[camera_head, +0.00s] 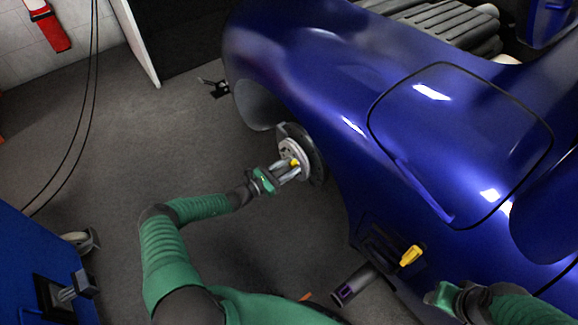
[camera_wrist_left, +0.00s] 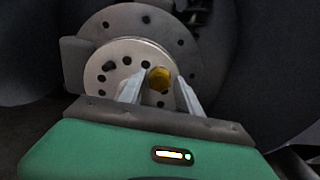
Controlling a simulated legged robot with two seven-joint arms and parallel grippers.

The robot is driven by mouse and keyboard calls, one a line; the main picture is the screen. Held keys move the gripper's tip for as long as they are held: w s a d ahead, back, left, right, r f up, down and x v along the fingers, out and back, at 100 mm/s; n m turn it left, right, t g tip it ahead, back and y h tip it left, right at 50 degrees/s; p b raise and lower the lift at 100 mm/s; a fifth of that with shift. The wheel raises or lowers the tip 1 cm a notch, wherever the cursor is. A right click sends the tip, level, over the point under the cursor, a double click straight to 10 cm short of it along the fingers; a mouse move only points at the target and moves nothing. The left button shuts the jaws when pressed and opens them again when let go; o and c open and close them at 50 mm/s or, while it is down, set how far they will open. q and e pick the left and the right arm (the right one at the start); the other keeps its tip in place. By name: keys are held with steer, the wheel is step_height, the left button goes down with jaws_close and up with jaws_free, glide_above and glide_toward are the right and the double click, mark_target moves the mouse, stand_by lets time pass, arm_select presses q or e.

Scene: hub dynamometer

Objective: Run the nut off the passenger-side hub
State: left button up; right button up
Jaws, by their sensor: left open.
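The hub (camera_head: 291,148) is a silver disc with a dark brake disc behind it, in the wheel arch of the blue car. In the left wrist view the hub (camera_wrist_left: 115,78) shows several holes in its face. A gold-yellow hex nut (camera_wrist_left: 159,79) sits at its middle; in the head view the nut (camera_head: 295,162) is small. My left gripper (camera_head: 290,167) is at the hub, its fingers open on either side of the nut. Whether they touch it I cannot tell. My right arm is at the lower right; its gripper (camera_head: 440,296) is partly visible, and its jaw state is unclear.
The blue car body (camera_head: 460,130) fills the right side. A yellow-handled object (camera_head: 411,256) and a dark cylinder (camera_head: 353,286) are near the car's lower side. A blue cabinet (camera_head: 30,270) stands lower left. Hanging cables (camera_head: 88,100) are at left. Floor between is clear.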

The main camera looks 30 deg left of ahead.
arm_select(q)
steer(key=m+p, duration=0.1)
steer(key=m, duration=0.3)
steer(key=shift+r, duration=0.1)
steer(key=m+p, duration=0.1)
steer(key=m, duration=0.4)
steer(key=shift+m, duration=0.3)
steer(key=m+p, duration=0.1)
steer(key=m, duration=0.4)
steer(key=shift+m, duration=0.3)
steer(key=m, duration=0.5)
jaws_close()
steer(key=n, duration=0.4)
steer(key=shift+f+n+b, duration=0.2)
steer(key=shift+n+b, duration=0.2)
steer(key=n, duration=0.4)
steer(key=shift+a+r, duration=0.1)
steer(key=shift+s+a+r, duration=0.1)
steer(key=shift+s, duration=0.15)
steer(key=shift+p+v, duration=0.35)
steer(key=shift+v, duration=0.45)
steer(key=shift+p+v, duration=0.6)
steer(key=shift+v, duration=1.35)
